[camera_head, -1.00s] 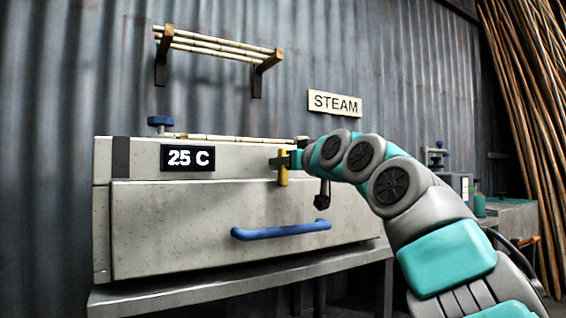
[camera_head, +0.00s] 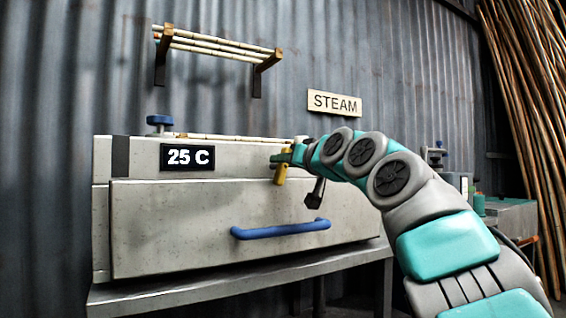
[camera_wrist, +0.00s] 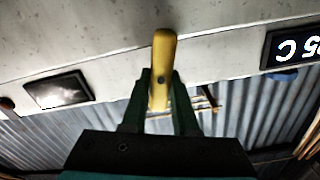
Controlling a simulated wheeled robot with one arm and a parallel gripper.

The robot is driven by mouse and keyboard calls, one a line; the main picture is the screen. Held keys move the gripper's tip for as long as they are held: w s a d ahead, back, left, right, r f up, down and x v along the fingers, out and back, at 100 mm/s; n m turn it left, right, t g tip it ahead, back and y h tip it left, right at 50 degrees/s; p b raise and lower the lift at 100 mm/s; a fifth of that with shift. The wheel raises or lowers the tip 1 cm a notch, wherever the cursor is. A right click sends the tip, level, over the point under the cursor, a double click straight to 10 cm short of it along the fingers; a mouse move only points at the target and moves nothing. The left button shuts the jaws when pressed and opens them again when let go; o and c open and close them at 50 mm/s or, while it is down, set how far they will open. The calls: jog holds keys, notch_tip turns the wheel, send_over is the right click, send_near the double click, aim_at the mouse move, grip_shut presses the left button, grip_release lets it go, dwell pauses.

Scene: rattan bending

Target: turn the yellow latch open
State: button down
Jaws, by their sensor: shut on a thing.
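The yellow latch (camera_head: 281,173) is on the upper front of the grey steam box (camera_head: 140,225), above the box's front panel. It is tilted slightly, its lower end leaning to the left in the head view. My gripper (camera_head: 285,158) is shut on the latch. In the wrist view the yellow latch (camera_wrist: 162,72) stands between the two dark green fingers of my gripper (camera_wrist: 160,95). The fingertips partly hide its sides.
A blue handle (camera_head: 281,229) crosses the front panel. A dark knobbed lever (camera_head: 315,195) hangs just right of the latch, under my arm. A blue valve knob (camera_head: 160,121) is on top. A shelf (camera_head: 215,45) holds canes above.

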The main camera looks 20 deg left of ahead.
jog(key=m+p, duration=0.1)
jog(key=m, duration=0.3)
jog(key=shift+w+d+m, duration=0.1)
jog(key=shift+w+m, duration=0.05)
jog(key=shift+m, duration=0.15)
jog(key=m+p, duration=0.1)
jog(key=m, duration=0.1)
jog(key=m+p, duration=0.1)
jog(key=m, duration=0.1)
jog(key=shift+w+d+f+m, duration=0.1)
jog(key=shift+f+m, duration=0.05)
jog(key=shift+m, duration=0.15)
jog(key=shift+f+m+p, duration=0.15)
jog(key=shift+m+p, duration=0.9)
jog(key=shift+m, duration=0.15)
jog(key=shift+w+d+f+m+p, duration=0.15)
jog(key=shift+m+p, duration=0.3)
jog(key=shift+m, duration=0.25)
jog(key=shift+s+a+f+m+p, duration=0.15)
jog(key=shift+m+p, duration=0.3)
jog(key=shift+m, duration=0.25)
jog(key=shift+w+d+f, duration=0.1)
jog(key=shift+w, duration=0.05)
jog(key=c, duration=0.7)
grip_release()
jog(key=shift+f+b, duration=0.1)
jog(key=shift+b, duration=0.2)
